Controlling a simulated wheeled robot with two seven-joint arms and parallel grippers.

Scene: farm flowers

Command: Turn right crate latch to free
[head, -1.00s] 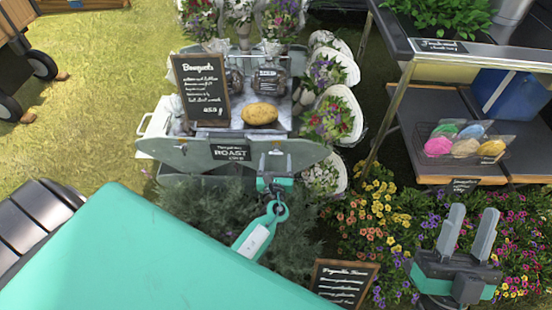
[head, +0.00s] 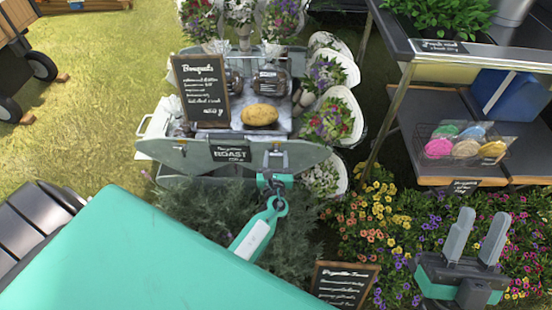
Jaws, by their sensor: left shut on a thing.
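The grey crate (head: 180,158) stands at centre, its front board facing me. My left gripper (head: 276,157) is at the right part of that board, its arm coming from the lower left. Its fingers are shut on a small part there, which I take to be the right crate latch. The fingers hide most of the latch, so its angle cannot be told. My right gripper (head: 482,236) is at the lower right, raised above the flowers. Its two grey fingers point up with a gap between them and nothing in it.
A chalkboard (head: 202,90) and a yellow-brown loaf-like item (head: 260,115) stand on top. Bouquets (head: 334,118) line the right side. A dark shelf table (head: 415,150) stands at right. Flowers (head: 385,222) fill the front right.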

